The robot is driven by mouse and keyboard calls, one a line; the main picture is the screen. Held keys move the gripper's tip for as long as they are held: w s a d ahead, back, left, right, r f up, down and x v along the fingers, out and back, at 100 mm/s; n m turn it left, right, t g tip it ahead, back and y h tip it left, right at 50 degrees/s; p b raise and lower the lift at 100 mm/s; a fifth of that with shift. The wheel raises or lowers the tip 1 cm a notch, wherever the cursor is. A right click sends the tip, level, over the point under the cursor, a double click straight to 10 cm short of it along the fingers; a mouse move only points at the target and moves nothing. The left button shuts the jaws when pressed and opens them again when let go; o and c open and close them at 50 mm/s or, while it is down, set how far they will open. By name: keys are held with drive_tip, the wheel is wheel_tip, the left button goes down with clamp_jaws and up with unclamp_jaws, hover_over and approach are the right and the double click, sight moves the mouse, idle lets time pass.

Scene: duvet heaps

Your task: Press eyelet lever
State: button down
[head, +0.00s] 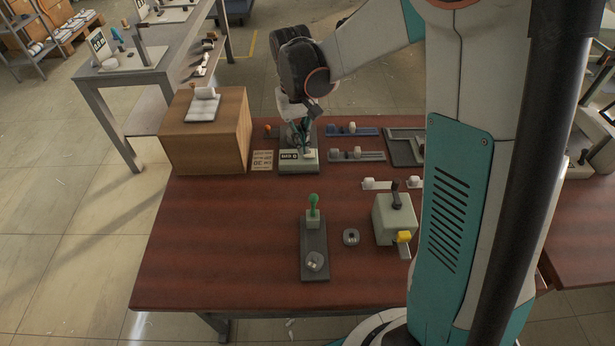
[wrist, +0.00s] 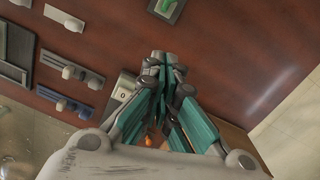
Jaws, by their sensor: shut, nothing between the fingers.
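My gripper (head: 302,140) is shut and empty, pointing down over a grey-green device (head: 298,168) with a small label plate at the back of the table. In the wrist view my gripper (wrist: 164,66) has its fingers together and hides most of that device. I cannot tell whether the fingertips touch it. A green-knobbed upright lever (head: 313,206) stands on a dark base (head: 314,262) nearer the front, apart from my gripper. Right of it is a grey-green box (head: 393,217) with a black lever and a yellow block. Which lever is the eyelet lever is not clear.
A wooden box (head: 206,130) stands left of my gripper. Blue and grey slide fixtures (head: 352,131) lie to the right at the back. A small dark ring (head: 351,237) lies by the green-knobbed lever. The table's (head: 220,250) front left is clear.

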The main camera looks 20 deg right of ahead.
sight(313, 205)
drive_tip(key=s+f+b, duration=0.3)
drive_tip(key=s+f, duration=0.1)
drive_tip(key=f, duration=0.6)
drive_tip(key=shift+s+f+b, duration=0.35)
drive_tip(key=shift+b, duration=0.05)
drive_tip(key=shift+d, duration=0.1)
